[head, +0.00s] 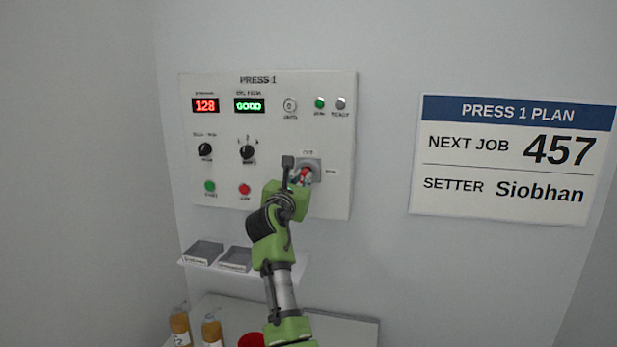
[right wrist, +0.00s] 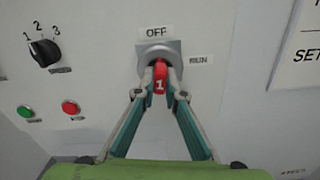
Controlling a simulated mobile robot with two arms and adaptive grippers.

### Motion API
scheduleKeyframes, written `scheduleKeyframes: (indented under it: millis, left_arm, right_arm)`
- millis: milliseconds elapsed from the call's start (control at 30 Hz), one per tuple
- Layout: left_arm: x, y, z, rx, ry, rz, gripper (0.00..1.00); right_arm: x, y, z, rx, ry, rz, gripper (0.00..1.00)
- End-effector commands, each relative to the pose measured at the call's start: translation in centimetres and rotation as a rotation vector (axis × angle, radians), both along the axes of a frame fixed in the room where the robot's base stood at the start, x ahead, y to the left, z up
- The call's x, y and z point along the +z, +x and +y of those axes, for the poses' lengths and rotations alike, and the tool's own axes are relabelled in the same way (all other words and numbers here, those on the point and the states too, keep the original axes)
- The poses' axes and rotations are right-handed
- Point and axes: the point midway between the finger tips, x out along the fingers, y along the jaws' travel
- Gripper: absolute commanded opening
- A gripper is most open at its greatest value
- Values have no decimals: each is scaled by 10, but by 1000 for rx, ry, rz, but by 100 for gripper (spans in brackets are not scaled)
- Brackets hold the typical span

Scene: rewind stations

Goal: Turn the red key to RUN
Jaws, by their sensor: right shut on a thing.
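The red key (right wrist: 160,76) sits in a round grey switch (right wrist: 172,49) on the press panel. It bears a white 1 and points roughly up and down, in line with the OFF label (right wrist: 159,32) above. The RUN label (right wrist: 201,60) is to the right of the switch. My right gripper (right wrist: 160,85) is shut on the red key, one finger on each side. In the head view the right gripper (head: 303,177) covers most of the key and part of the switch (head: 315,168). My left gripper is not in view.
The PRESS 1 panel (head: 270,114) carries two displays, a black selector knob (head: 247,152), a green button (head: 210,186) and a red button (head: 244,189). A plan sign (head: 514,160) hangs to the right. Below are a shelf with grey trays (head: 202,252) and bottles (head: 180,325).

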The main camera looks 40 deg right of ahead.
Motion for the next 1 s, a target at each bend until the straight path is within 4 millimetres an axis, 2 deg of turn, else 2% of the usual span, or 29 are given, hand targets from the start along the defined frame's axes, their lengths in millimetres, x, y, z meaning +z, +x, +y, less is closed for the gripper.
scheduleKeyframes:
  millis: [433, 833, 1000]
  left_arm:
    - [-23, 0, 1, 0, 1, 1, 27]
    - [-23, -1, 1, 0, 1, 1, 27]
    - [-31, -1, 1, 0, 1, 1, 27]
  right_arm:
    - [-1, 1, 1, 0, 239, -278, 0]
    - [-1, 1, 1, 0, 263, -304, 0]
    - [-2, 1, 1, 0, 323, -377, 0]
